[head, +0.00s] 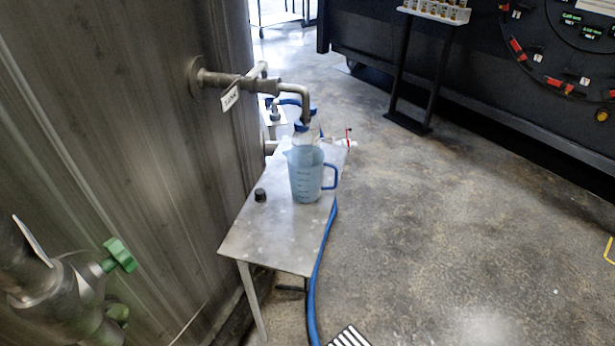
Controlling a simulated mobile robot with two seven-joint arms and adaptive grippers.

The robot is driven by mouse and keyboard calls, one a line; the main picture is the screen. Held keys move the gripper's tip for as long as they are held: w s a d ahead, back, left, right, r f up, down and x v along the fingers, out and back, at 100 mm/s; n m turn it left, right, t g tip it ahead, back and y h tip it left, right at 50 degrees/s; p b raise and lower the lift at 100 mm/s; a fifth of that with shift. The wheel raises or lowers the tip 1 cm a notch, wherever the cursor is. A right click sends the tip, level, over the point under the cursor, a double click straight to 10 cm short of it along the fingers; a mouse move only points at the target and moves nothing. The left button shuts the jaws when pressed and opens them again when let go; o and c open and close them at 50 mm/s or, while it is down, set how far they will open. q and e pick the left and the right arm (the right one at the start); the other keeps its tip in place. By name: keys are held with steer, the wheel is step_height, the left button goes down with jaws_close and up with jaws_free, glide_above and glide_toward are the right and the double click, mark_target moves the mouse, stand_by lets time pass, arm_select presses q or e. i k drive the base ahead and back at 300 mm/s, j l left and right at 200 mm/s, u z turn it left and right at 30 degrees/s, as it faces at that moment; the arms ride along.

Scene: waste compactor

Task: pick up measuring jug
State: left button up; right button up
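The measuring jug (305,175) is translucent light blue with a darker blue handle on its right side. It stands upright on a small metal table (265,240), in the middle of the head view. A bent tap spout (304,105) from the tank comes down above and slightly behind the jug. Neither of my grippers is in view.
A big metal tank (130,130) fills the left side, with a green-handled valve (120,254). A small black cap (260,195) lies on the table left of the jug. A blue hose (318,275) hangs along the table's right edge.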

mark_target(306, 163)
steer(key=i+l+u, duration=0.15)
steer(key=l+u, duration=0.25)
steer(key=i+l+u, duration=0.15)
steer(key=l+u, duration=0.25)
steer(key=i+l+u, duration=0.1)
steer(key=l+u, duration=0.3)
steer(key=j, duration=0.1)
